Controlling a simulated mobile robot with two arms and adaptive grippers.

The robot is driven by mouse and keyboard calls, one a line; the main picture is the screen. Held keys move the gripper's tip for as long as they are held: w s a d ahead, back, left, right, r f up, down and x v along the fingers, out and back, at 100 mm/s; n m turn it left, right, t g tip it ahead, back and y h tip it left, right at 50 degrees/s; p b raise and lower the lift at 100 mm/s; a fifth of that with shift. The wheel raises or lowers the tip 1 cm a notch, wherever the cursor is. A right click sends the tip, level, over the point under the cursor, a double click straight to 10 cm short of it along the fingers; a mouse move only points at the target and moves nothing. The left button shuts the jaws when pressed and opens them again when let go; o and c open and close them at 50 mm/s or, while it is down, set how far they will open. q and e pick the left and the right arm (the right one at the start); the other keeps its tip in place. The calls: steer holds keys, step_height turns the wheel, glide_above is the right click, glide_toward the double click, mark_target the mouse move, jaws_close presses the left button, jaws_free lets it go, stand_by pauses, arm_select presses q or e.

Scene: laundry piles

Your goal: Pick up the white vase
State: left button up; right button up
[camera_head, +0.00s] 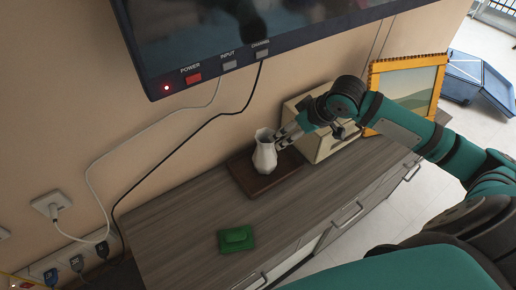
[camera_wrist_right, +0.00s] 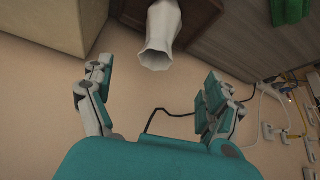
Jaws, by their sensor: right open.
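The white vase (camera_head: 264,152) stands upright on a dark brown wooden board on the cabinet top in the head view. In the right wrist view the vase (camera_wrist_right: 161,38) shows at the top, its open mouth toward the camera, just beyond the fingertips. My right gripper (camera_head: 287,137) is right beside the vase, on its right in the head view. In the right wrist view its fingers (camera_wrist_right: 152,78) are spread wide with nothing between them. My left gripper is not in view.
The board (camera_head: 246,177) lies on the grey wooden cabinet (camera_head: 190,220). A cream box (camera_head: 325,147) and an orange-framed picture (camera_head: 412,87) stand to the right. A green object (camera_head: 236,239) lies near the front. A wall screen (camera_head: 230,30) hangs above, with cables below it.

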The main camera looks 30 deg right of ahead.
steer(key=p, duration=0.2)
glide_toward(265, 153)
steer(key=w+f, duration=0.1)
steer(key=w, duration=0.1)
steer(key=w+f, duration=0.2)
steer(key=shift+d, duration=0.4)
steer(key=shift+w+a+f+p, duration=0.1)
steer(key=shift+w+f+p, duration=0.15)
steer(key=shift+f+p, duration=0.1)
steer(key=shift+w+f, duration=0.15)
steer(key=p+x, duration=0.1)
steer(key=x, duration=0.2)
steer(key=shift+w+a+f+p, duration=0.1)
steer(key=shift+w+f+p, duration=0.05)
steer(key=shift+w+p, duration=0.15)
steer(key=shift+w+f, duration=0.3)
steer(key=shift+f, duration=0.2)
steer(key=c, duration=1.5)
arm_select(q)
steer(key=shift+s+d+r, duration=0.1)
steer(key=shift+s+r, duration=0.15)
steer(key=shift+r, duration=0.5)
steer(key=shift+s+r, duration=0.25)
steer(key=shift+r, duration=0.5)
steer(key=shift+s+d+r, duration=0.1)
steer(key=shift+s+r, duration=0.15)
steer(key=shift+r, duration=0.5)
arm_select(e)
steer(key=shift+r, duration=0.1)
steer(key=shift+c, duration=1.2)
